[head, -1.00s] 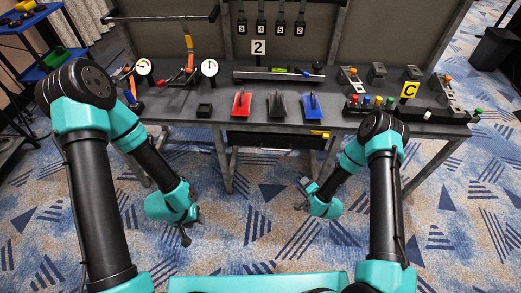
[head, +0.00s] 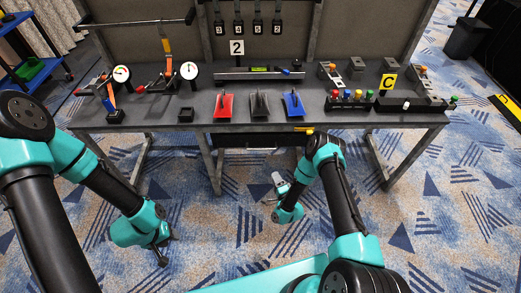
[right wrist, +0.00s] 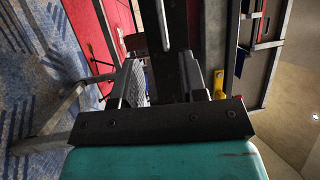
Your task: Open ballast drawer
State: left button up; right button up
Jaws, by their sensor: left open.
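A dark drawer front (head: 250,141), which looks like the ballast drawer, sits under the front edge of the grey bench. It looks shut, and my right arm partly covers its right side. My right gripper (head: 277,187) is below and in front of it, apart from it, fingers toward the bench. In the right wrist view my right gripper (right wrist: 166,85) shows its fingers apart, with a dark upright bar between or beyond them; I cannot tell whether they touch it. My left gripper (head: 165,248) is open, low over the carpet, well away from the drawer.
The bench (head: 190,128) carries red (head: 224,106), grey and blue (head: 292,104) wedge-shaped pieces, gauges and coloured knobs. A yellow item (head: 303,130) sits at its front edge. Bench legs (head: 212,165) stand beside the drawer. Carpet in front is clear.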

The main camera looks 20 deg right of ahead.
aim_at(261, 149)
jog(key=x, duration=1.7)
jog(key=shift+w, duration=0.1)
grip_shut()
